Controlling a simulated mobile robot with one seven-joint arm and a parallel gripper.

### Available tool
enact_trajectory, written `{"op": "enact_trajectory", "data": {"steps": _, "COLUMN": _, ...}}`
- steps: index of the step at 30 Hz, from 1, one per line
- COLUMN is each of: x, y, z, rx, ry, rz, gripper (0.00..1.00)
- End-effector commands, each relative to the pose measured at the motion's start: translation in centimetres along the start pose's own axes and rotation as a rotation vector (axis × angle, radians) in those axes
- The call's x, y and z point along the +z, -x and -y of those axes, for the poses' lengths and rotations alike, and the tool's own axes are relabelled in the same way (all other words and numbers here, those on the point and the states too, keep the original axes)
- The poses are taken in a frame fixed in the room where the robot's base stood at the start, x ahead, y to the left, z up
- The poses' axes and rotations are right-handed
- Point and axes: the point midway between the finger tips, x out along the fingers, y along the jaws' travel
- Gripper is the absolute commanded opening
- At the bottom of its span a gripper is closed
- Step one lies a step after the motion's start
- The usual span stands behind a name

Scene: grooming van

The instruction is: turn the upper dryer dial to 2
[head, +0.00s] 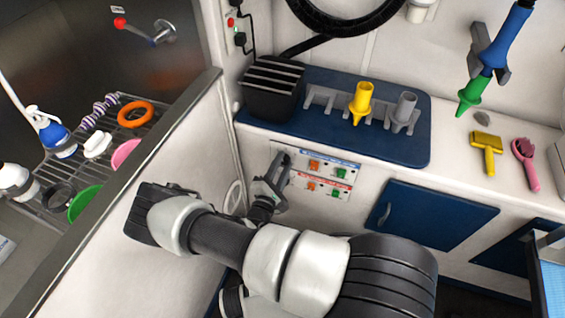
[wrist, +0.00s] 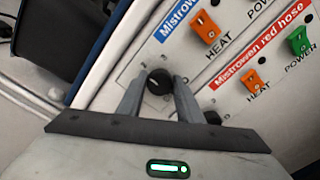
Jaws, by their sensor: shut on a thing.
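The dryer panel (head: 322,175) is on the white cabinet front below the blue counter. It has a blue-labelled upper row and a red-labelled lower row. My gripper (head: 279,178) is at its left end, hiding the dials in the head view. In the wrist view, my gripper (wrist: 160,83) is shut on the black upper dial (wrist: 158,83), one finger on each side. The black lower dial (wrist: 212,117) sits just right of the right finger, partly hidden.
Orange heat switches (wrist: 205,27) and a green power switch (wrist: 299,41) are close right of the dials. A black vented box (head: 272,88) and a nozzle rack (head: 320,98) stand on the blue counter (head: 400,150) above. A white partition (head: 190,150) is close on the left.

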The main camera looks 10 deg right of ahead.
Motion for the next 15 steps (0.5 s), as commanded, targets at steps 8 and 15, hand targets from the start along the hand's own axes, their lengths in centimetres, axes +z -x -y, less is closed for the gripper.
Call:
{"op": "enact_trajectory", "data": {"steps": 8, "x": 0.1, "y": 0.0, "z": 0.04, "rx": 0.0, "ry": -0.03, "rz": 0.002, "gripper": 0.1}}
{"op": "enact_trajectory", "data": {"steps": 15, "x": 0.09, "y": 0.0, "z": 0.06, "rx": 0.0, "ry": -0.03, "rz": 0.002, "gripper": 0.1}}
